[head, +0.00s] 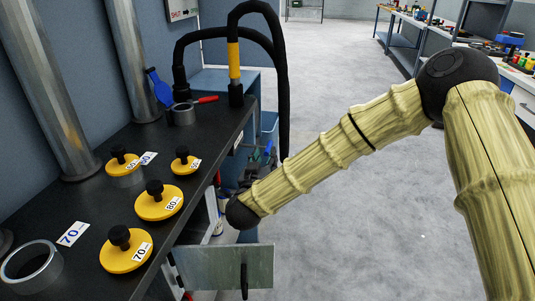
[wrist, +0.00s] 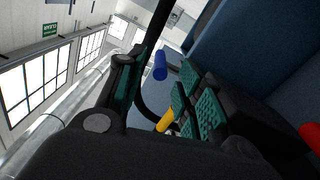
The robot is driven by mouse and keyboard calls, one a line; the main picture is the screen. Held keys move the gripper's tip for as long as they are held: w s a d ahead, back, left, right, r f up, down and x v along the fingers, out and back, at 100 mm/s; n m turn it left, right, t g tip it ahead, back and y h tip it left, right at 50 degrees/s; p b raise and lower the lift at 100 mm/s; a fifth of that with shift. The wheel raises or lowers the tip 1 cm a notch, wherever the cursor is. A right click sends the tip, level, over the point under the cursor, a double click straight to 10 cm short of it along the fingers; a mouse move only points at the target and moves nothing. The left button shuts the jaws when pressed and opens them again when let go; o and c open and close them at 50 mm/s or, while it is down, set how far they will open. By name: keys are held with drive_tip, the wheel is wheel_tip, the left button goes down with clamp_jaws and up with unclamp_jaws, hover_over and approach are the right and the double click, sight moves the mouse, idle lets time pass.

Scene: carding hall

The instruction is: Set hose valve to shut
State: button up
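A black hose (head: 283,90) with a yellow section (head: 234,60) arches over the far end of the dark bench. A red handle (head: 206,99) and an upright blue handle (head: 158,88) are near its foot; I cannot tell which part is the valve lever or how it is set. My gripper (head: 262,162) is beside the bench, partly hidden by my arm. In the wrist view my gripper (wrist: 165,92) has its green-padded fingers apart, with nothing held. A blue cylinder (wrist: 160,65) and a yellow piece (wrist: 166,120) show beyond the gap.
Yellow discs with black knobs (head: 158,202) stand on the bench (head: 88,205), with a metal ring (head: 32,268) near its front. A grey panel (head: 225,267) juts out from the bench side. Metal pipes (head: 55,95) rise at left. The floor (head: 340,90) is clear on the right.

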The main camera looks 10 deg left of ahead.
sight(267, 149)
drive_tip(key=shift+w, duration=1.9)
clamp_jaws()
